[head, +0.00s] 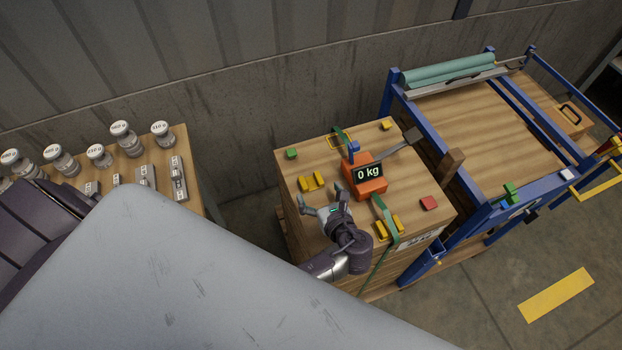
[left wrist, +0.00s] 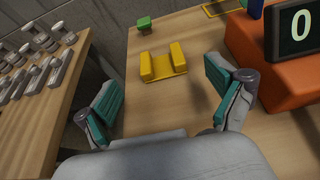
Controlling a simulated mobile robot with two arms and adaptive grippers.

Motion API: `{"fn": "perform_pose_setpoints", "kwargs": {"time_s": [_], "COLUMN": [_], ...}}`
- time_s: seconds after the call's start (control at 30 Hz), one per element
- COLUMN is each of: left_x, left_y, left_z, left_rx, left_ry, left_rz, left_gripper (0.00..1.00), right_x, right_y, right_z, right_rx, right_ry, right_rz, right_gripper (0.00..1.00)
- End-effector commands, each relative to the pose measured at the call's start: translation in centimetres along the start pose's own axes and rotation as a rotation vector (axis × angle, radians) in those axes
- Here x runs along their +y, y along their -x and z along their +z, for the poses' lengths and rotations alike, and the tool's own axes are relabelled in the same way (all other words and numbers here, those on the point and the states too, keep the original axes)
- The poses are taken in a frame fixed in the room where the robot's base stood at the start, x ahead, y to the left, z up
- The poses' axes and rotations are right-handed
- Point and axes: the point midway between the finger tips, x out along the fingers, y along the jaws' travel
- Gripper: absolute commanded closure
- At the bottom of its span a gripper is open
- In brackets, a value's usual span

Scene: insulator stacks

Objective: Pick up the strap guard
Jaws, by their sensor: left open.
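A yellow U-shaped strap guard (head: 311,182) lies loose on top of the wooden crate (head: 292,167), towards its left side. It also shows in the left wrist view (left wrist: 163,64), beyond and between my fingers. My left gripper (head: 321,202) is open and empty, just in front of this guard and apart from it. Its teal finger pads are spread wide in the left wrist view (left wrist: 160,92). A second yellow guard (head: 382,230) sits at the crate's front edge by a green strap (head: 386,220). My right gripper is not in view.
An orange scale (head: 369,187) reading 0 kg stands close right of my left gripper. Green (head: 291,153) and red (head: 429,203) blocks lie on the crate. A table with weights (head: 184,143) is at left, a blue frame (head: 472,205) at right.

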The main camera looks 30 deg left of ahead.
Motion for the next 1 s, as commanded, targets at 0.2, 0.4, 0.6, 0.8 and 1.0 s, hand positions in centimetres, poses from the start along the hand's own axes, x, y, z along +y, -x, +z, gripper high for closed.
{"fn": "perform_pose_setpoints", "kwargs": {"time_s": [0.2, 0.4, 0.6, 0.8, 1.0], "left_x": [0.0, 0.0, -0.1, -0.1, -0.1], "left_y": [-1.7, -4.4, -6.6, -6.8, -6.7], "left_z": [0.1, 0.5, 0.2, 0.1, 0.1], "left_rx": [0.0, 0.0, 0.001, 0.002, 0.002], "left_ry": [0.001, -0.001, 0.002, 0.003, 0.003], "left_rz": [0.0, 0.001, 0.0, -0.001, -0.001], "left_gripper": [0.06, 0.06, 0.06, 0.06, 0.31], "right_x": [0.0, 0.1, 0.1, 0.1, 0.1], "right_y": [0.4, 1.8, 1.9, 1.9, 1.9], "right_z": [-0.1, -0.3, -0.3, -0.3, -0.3], "right_rx": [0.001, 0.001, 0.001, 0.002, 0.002], "right_ry": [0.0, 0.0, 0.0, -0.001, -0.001], "right_rz": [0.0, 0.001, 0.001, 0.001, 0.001], "right_gripper": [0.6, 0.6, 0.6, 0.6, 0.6]}}
